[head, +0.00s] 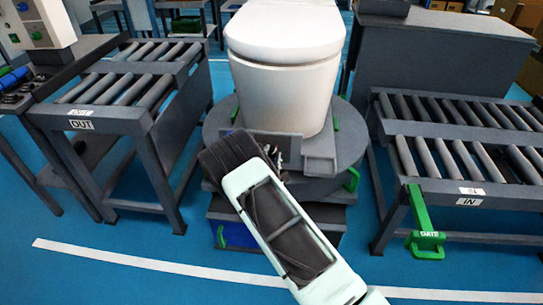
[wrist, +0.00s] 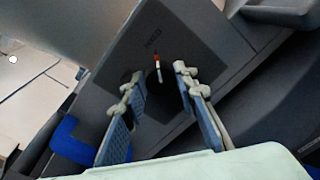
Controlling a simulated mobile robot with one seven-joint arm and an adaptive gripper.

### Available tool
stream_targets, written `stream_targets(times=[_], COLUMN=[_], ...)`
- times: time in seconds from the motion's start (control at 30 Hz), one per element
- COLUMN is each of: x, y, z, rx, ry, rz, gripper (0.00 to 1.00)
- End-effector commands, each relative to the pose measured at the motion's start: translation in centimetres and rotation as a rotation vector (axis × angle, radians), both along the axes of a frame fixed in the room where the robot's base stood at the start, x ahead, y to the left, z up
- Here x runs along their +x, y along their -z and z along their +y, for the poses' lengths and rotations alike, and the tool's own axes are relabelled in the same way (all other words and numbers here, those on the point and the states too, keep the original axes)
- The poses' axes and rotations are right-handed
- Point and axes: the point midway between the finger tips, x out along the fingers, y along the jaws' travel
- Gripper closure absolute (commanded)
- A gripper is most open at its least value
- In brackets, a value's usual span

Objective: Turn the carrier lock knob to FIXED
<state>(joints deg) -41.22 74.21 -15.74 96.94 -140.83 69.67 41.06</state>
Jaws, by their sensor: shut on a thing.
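The lock knob (wrist: 157,98) is a dark round part on a grey panel (wrist: 120,55) in the wrist view. A white pointer line with an orange tip lies on it, directed toward small lettering that seems to end in "XED". My gripper (wrist: 158,73) has its two fingers on either side of the knob, shut on it. In the head view my arm reaches to the front of the round carrier (head: 215,122), hiding the knob; a dark bit of my gripper (head: 274,154) shows there. A white toilet (head: 285,75) stands upright on the carrier.
The OUT roller conveyor (head: 95,120) stands left of the carrier, the IN roller conveyor (head: 475,195) right, with a green GATE handle (head: 422,220). Green handles (head: 352,180) stick out from the carrier. A blue part (wrist: 75,140) lies near the left finger in the wrist view.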

Motion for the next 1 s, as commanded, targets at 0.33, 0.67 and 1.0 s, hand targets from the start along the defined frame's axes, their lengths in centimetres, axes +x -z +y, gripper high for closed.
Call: stream_targets(times=[0.33,0.67,1.0], x=[0.02,0.02,-0.50], y=[-0.05,-0.05,-0.03], z=[-0.04,-0.02,0.07], rx=[0.015,0.013,0.013], ry=[0.001,0.000,-0.001], rz=[-0.002,-0.001,0.000], gripper=[0.97,0.55,0.55])
